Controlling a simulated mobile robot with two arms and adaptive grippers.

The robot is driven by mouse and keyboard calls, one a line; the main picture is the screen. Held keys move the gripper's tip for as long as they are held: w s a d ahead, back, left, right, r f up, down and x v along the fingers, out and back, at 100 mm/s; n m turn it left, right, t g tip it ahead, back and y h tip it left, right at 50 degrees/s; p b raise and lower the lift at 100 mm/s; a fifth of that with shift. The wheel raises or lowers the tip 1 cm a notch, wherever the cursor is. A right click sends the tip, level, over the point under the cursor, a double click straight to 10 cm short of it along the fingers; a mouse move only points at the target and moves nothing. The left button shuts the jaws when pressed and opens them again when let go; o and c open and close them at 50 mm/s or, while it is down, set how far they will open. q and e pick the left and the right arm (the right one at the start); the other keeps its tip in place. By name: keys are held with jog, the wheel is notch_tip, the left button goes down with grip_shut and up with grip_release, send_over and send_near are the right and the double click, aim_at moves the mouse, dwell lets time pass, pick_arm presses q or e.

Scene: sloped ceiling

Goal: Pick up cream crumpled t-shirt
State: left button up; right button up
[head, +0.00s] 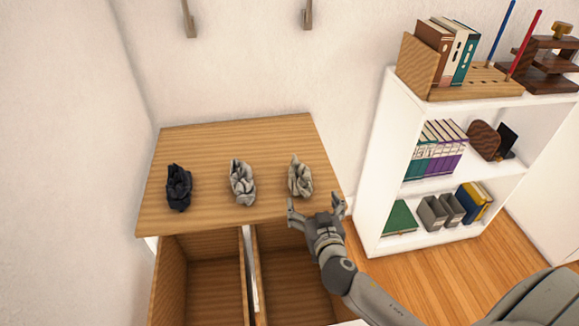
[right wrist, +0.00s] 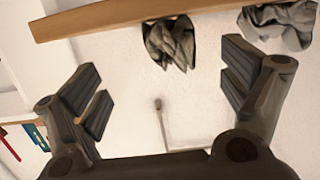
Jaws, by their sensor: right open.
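The cream crumpled t-shirt (head: 300,179) lies on the wooden top (head: 225,140), the rightmost of three crumpled cloths. My right gripper (head: 315,204) is open and empty at the top's front right edge, just in front of the cream t-shirt and apart from it. In the right wrist view the picture is upside down, and the cream t-shirt (right wrist: 172,42) shows beyond the open fingers (right wrist: 165,82), roughly between them. My left gripper is not in view.
A grey crumpled cloth (head: 242,184) and a black one (head: 178,188) lie left of the cream t-shirt. Open wooden compartments (head: 210,270) sit below the front edge. A white bookshelf (head: 380,165) with books stands at the right.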

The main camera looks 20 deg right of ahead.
aim_at(305, 188)
jog(key=shift+w+a+r, duration=0.1)
jog(key=shift+w+a, duration=0.05)
jog(key=shift+w, duration=0.45)
jog(key=shift+w+a+r, duration=0.1)
jog(key=shift+w, duration=0.5)
jog(key=x, duration=0.3)
jog(key=shift+w+d+f, duration=0.1)
jog(key=shift+w+d, duration=0.15)
jog(key=shift+p+x, duration=0.6)
jog(key=shift+x, duration=2.2)
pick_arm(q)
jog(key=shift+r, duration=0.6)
pick_arm(e)
jog(key=shift+f, duration=0.15)
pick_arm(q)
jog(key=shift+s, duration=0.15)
pick_arm(e)
jog(key=shift+c, duration=0.2)
jog(key=shift+c, duration=1.1)
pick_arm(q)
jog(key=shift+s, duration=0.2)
pick_arm(e)
jog(key=c, duration=0.9)
